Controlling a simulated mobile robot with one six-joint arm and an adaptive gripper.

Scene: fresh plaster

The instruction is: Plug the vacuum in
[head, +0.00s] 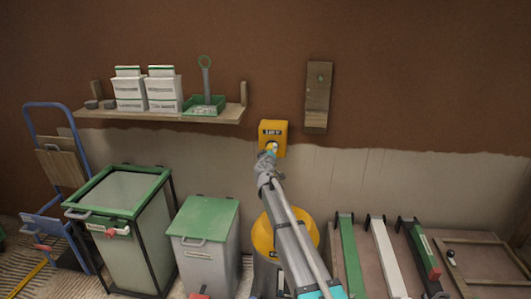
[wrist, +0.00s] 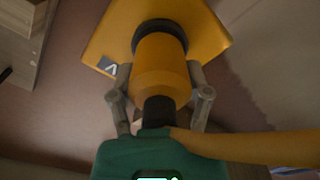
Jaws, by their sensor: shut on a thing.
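The yellow socket box (head: 273,132) is fixed to the wall in the middle of the head view. It also fills the top of the wrist view (wrist: 205,28), with a dark round socket ring (wrist: 159,31). My gripper (head: 269,154) is at the box's lower part, shut on the yellow plug (wrist: 160,72). The plug's front end meets the dark ring and lines up with it; how deep it sits is hidden. A yellow cable (wrist: 260,148) runs off to the right in the wrist view. The vacuum (head: 262,238), with a yellow top, stands below, partly hidden by my arm.
A wooden shelf (head: 160,114) with white boxes and a green tray is at the left. A wooden board (head: 318,97) hangs right of the socket box. A green-lidded bin (head: 205,218) and a green-framed bin (head: 120,190) stand left of the vacuum.

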